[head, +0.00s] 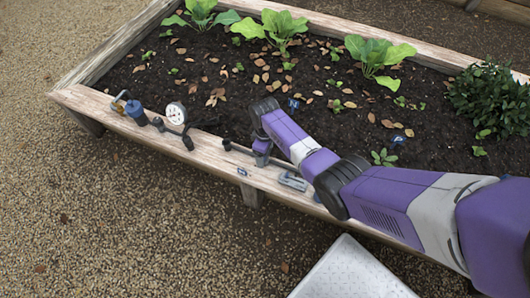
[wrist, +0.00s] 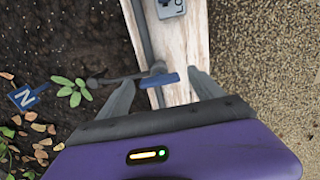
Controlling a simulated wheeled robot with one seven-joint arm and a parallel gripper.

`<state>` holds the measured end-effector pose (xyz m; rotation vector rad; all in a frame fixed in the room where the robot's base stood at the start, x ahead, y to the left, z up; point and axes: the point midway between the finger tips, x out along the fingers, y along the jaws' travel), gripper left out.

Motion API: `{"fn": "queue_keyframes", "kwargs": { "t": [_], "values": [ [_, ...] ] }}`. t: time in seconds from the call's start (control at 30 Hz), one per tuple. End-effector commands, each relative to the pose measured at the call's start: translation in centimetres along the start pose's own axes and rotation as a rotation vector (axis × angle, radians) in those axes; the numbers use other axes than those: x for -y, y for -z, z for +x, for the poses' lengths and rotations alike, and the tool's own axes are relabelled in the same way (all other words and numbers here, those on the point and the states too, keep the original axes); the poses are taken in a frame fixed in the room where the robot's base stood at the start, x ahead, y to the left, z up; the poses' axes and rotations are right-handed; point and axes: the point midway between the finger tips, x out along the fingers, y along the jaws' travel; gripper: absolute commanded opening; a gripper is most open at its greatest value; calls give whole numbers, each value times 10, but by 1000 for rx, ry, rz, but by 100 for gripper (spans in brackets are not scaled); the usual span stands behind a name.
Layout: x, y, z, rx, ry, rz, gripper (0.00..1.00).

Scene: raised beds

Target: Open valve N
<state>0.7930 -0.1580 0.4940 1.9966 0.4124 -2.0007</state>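In the wrist view a small blue valve handle (wrist: 168,80) sits over the wooden rim, crosswise to the grey pipe running along the bed. A dark branch pipe (wrist: 115,78) reaches from it toward the soil. A blue tag marked N (wrist: 26,96) stands in the soil on that side. My gripper (wrist: 163,88) is open, with one finger on each side of the handle and visible gaps between. I cannot tell its exact height above the handle. In the head view my gripper (head: 262,158) points down at the front rim; its fingers and the handle are hard to make out there.
The bed's wooden rim (head: 75,97) carries a pressure gauge (head: 176,113), a blue cylindrical fitting (head: 136,112) and a grey fitting (head: 293,181). A grey plate with partly cut-off lettering (wrist: 171,8) lies near the handle. Leafy plants (head: 376,55) grow behind. Gravel (head: 120,220) in front is open.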

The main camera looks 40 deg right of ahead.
Motion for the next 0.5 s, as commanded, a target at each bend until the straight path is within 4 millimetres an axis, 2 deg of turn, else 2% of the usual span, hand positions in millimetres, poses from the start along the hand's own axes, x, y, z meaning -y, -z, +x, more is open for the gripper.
{"fn": "queue_keyframes", "kwargs": {
  "t": [0.27,0.5],
  "values": [
    [-1,1,-7,-3,-2,1,76],
    [-1,1,-45,-4,-2,2,76]
  ]
}}
